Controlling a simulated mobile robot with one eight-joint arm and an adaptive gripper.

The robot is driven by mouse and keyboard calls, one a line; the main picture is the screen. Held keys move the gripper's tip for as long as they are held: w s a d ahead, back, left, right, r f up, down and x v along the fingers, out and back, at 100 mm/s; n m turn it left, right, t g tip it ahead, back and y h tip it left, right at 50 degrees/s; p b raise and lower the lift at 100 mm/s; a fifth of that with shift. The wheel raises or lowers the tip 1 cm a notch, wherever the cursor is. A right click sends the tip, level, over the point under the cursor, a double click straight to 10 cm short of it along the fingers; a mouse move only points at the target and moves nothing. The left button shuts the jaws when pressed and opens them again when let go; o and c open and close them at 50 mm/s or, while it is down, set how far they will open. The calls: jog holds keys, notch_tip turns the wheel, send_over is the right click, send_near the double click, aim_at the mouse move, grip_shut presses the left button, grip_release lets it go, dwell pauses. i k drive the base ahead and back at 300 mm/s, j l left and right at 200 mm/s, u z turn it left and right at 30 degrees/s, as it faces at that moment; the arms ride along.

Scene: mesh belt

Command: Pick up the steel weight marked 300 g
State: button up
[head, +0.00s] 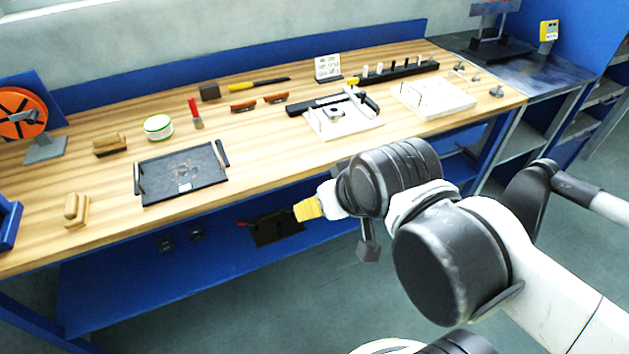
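Several small grey metal pieces with knobs stand at the right end of the wooden bench: a rear one (459,67), a middle one (476,77) and a front one (497,92). They look like steel weights, but they are too small for any marking to be read, so I cannot tell which is 300 g. My gripper (368,248) is in front of the bench, well apart from these pieces. It is mostly hidden behind my own wrist, and its opening does not show.
The wooden bench (255,138) holds a white fixture (433,99), a second white fixture (345,127), a black peg rack (395,71) and a black tray (181,175). A blue lower shelf (120,280) runs underneath. Floor in front is clear.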

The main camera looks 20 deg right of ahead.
aim_at(497, 92)
jog(key=z, duration=1.7)
jog(key=i+l+u, duration=0.15)
jog(key=i+l, duration=0.15)
jog(key=i+l+u, duration=0.15)
jog(key=i+l, duration=0.15)
jog(key=i+l+u, duration=0.1)
jog(key=i+l, duration=0.15)
jog(key=l, duration=0.25)
jog(key=i+l+u, duration=0.15)
jog(key=l, duration=0.25)
jog(key=i, duration=0.1)
